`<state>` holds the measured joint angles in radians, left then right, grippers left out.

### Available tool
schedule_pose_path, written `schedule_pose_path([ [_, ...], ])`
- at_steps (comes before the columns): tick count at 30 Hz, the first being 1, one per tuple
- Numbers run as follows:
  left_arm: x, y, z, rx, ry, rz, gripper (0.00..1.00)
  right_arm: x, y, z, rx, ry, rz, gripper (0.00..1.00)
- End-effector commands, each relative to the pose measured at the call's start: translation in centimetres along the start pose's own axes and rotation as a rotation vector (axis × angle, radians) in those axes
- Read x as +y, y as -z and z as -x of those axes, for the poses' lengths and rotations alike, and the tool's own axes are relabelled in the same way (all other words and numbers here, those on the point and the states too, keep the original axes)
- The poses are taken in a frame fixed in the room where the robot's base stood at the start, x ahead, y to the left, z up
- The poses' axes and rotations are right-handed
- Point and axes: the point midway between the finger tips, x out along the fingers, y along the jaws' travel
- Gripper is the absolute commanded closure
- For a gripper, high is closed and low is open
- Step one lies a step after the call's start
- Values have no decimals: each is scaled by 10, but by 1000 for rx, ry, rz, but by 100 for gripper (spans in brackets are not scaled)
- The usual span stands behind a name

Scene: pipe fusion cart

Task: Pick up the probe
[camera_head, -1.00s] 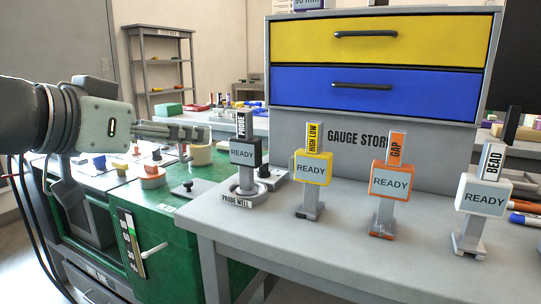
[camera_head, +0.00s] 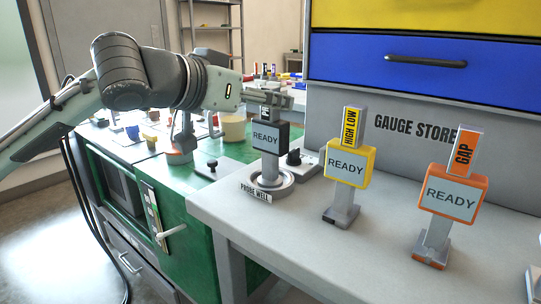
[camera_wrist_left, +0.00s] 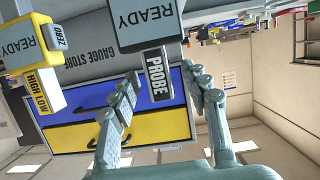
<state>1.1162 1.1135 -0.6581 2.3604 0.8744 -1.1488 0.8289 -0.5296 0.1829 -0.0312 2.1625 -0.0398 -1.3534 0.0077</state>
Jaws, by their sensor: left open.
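The probe (camera_head: 266,139) has a black body with a READY screen and stands upright in the round grey probe well (camera_head: 284,188) at the left end of the bench. My left gripper (camera_head: 278,98) is at the height of the probe's upper handle and hides part of it. In the left wrist view the fingers (camera_wrist_left: 165,92) are spread apart, with the probe's PROBE-labelled handle (camera_wrist_left: 157,76) showing between and just beyond their tips. Contact cannot be made out. My right gripper is not in view.
The yellow HIGH LOW gauge (camera_head: 347,164) and the orange GAP gauge (camera_head: 450,191) stand to the right on the grey bench (camera_head: 330,250). A small block with a black knob (camera_head: 295,158) sits beside the well. The blue drawer (camera_head: 420,75) is behind.

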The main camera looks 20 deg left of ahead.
Motion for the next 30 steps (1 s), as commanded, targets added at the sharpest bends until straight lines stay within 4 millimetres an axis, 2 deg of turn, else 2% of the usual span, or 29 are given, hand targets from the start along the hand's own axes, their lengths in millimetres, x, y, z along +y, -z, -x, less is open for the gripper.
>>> schedule_pose_path([
  [3, 1, 0, -11, 0, -2, -1, 53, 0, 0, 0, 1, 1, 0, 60],
  [11, 1, 0, -12, 0, 0, -2, 55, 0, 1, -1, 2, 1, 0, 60],
  [22, 1, 0, -12, 0, -1, -2, 100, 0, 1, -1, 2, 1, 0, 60],
  [30, 1, 0, -12, 0, -1, -2, 100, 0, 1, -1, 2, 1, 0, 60],
])
